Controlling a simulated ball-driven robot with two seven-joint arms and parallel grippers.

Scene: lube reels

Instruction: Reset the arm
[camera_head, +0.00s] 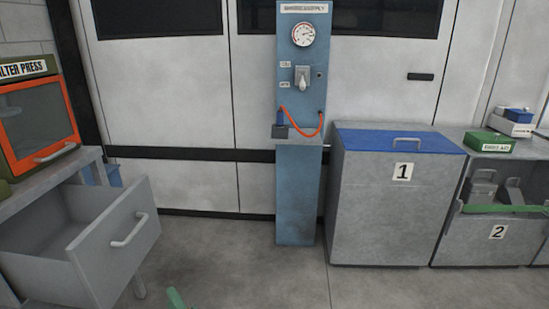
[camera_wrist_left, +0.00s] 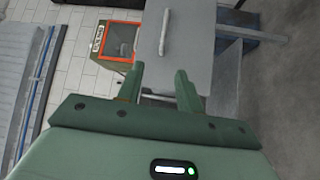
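My left gripper (camera_wrist_left: 159,88) shows in the left wrist view with its two green fingers apart and nothing between them. The grey drawer front with its handle (camera_wrist_left: 164,32) lies beyond the fingertips. In the head view only a green tip of my left gripper (camera_head: 175,298) shows at the bottom edge, right of and below the open drawer (camera_head: 110,255). My right gripper is in neither view.
The drawer juts out at the left below the orange-framed filter press (camera_head: 38,120). A blue supply post (camera_head: 297,190) with a gauge and red hose stands at the back. Bin 1 (camera_head: 385,220) and bin 2 (camera_head: 455,240) stand right. Bare floor lies in front.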

